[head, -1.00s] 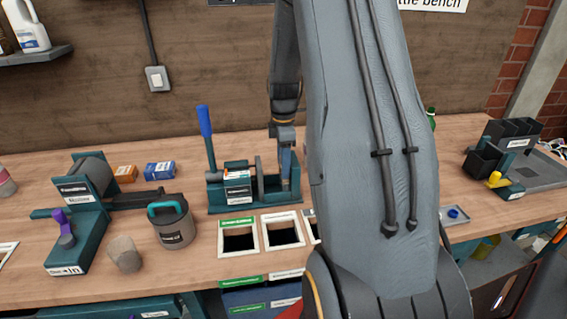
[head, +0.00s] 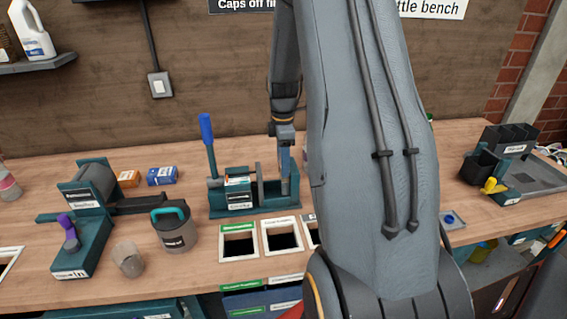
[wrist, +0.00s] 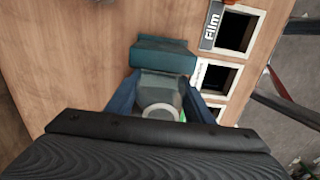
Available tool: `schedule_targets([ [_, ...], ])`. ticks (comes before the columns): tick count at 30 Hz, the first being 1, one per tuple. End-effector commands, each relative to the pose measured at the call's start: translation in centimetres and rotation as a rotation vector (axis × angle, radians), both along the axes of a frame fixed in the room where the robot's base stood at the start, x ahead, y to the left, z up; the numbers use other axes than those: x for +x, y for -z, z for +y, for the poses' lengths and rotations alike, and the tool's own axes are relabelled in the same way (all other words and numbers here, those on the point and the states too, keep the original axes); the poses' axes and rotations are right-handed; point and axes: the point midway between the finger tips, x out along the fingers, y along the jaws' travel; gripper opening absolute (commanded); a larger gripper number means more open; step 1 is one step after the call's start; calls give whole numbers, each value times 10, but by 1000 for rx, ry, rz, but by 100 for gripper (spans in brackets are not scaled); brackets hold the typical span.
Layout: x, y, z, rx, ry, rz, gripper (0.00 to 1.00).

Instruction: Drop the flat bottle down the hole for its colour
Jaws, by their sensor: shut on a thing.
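My gripper (head: 285,168) is low at the right part of the teal lever press (head: 222,203) in the head view. In the wrist view its two blue fingers (wrist: 160,104) are closed on a greyish, see-through bottle (wrist: 158,88) with a pale ring at its neck. A teal block of the press lies just beyond the bottle. I cannot tell whether the bottle touches the press. In front of the press are a green-labelled hole (head: 239,257), a white-labelled hole (head: 283,252) and a third, partly hidden by my arm. The wrist view shows a hole labelled Film (wrist: 203,42).
Left on the bench are a teal clamp-like machine (head: 84,245), a clear cup (head: 128,262) and a grey jug (head: 173,235). Small orange and blue boxes (head: 161,176) lie behind. A dark rack (head: 505,147) stands at the right. My arm hides the bench's middle right.

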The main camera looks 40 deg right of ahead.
Motion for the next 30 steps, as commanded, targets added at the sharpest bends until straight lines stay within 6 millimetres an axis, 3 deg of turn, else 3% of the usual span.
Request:
schedule_targets([
  [8,0,-9,0,0,0,-1,27],
  [30,0,-61,0,0,0,-1,27],
])
